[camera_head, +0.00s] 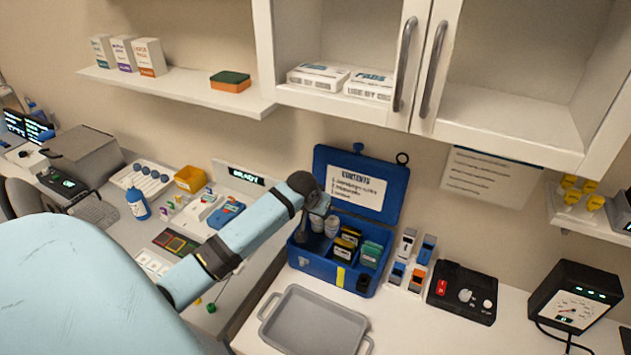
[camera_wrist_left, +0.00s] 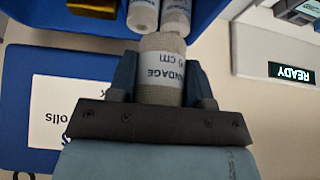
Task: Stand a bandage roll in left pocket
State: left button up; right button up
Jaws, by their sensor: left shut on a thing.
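My left gripper (camera_wrist_left: 160,85) is shut on a bandage roll (camera_wrist_left: 163,62), a beige cylinder with a printed label. In the head view my left gripper (camera_head: 318,205) is over the left part of the open blue first-aid box (camera_head: 325,273), near the raised lid; the held roll is hard to make out there. Two pale rolls (camera_head: 331,225) stand in the box's left pocket. In the wrist view their ends (camera_wrist_left: 143,15) lie just beyond the held roll, touching or nearly so. My right gripper is not in view.
Yellow-black and green packs (camera_head: 371,254) fill the box's right side. The lid (camera_head: 357,188) stands open behind, with a contents label. A grey tray (camera_head: 312,322) lies in front. Small dispensers (camera_head: 408,260) and a black device (camera_head: 462,293) stand to the right. Cupboards hang above.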

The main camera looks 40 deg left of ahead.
aim_at(317, 220)
pick_arm(q)
jog(key=shift+d+f, duration=0.1)
jog(key=shift+f, duration=1.95)
jog(key=shift+f+b, duration=0.35)
jog(key=shift+f, duration=1)
jog(key=shift+f+b, duration=0.35)
jog(key=shift+f, duration=1.5)
jog(key=o, duration=1)
jog(key=shift+c, duration=0.2)
